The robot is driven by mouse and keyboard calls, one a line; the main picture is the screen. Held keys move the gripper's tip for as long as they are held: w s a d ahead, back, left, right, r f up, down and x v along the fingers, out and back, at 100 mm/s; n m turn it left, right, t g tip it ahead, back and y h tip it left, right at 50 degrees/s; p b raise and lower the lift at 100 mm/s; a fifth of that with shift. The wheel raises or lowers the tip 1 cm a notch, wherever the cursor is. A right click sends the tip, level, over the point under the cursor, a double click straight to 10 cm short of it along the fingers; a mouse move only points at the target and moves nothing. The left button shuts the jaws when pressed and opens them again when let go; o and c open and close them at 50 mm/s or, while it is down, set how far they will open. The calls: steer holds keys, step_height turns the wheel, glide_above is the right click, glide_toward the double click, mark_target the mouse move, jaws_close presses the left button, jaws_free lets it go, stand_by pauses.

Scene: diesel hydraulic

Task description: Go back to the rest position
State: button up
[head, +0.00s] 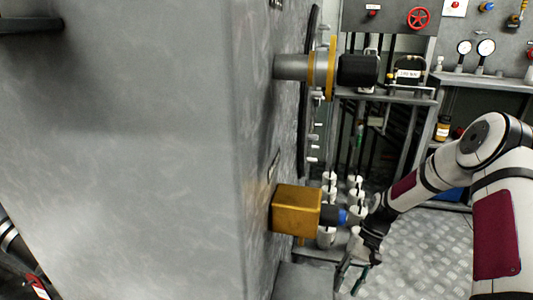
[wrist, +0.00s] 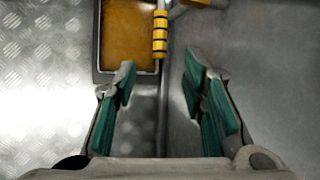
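My gripper (head: 350,282) is at the lower right of the head view, hanging fingers down in front of a grey metal housing (head: 150,150). It sits below and right of a yellow box fitting (head: 297,208) with a dark, blue-tipped end (head: 333,215). In the wrist view my gripper (wrist: 160,75) is open, its green-padded fingers spread wide with nothing between them. Ahead of the fingers are a shallow tray with an amber bottom (wrist: 126,35) and a yellow ribbed piece (wrist: 160,36) at the tray's right edge.
A pipe with a yellow flange (head: 320,68) sticks out of the housing above. Several white cylinders (head: 330,180) stand behind the box fitting. A rack with gauges (head: 486,47) and a red valve wheel (head: 417,18) is at the back. Tread-plate floor (head: 425,250) shows behind my arm.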

steer(key=s+a+r+h, duration=0.15)
steer(key=s+r, duration=0.25)
steer(key=r, duration=0.5)
steer(key=s+a+r+n+t+h, duration=0.1)
steer(key=s+r+h, duration=0.15)
steer(key=r, duration=0.65)
steer(key=s+a+r+h, duration=0.1)
steer(key=s+r, duration=0.3)
steer(key=r, duration=0.5)
steer(key=s+a+r+t, duration=0.2)
steer(key=s+r, duration=0.1)
steer(key=s, duration=0.8)
steer(key=s+a+r+t, duration=0.1)
steer(key=s+r, duration=0.3)
steer(key=s, duration=0.8)
step_height(320, 180, up, 36)
steer(key=n+t+p, duration=0.1)
steer(key=t+p, duration=0.3)
steer(key=p, duration=2.9)
steer(key=shift+w+f+p, duration=0.2)
steer(key=shift+w+p, duration=0.1)
steer(key=shift+p, duration=0.1)
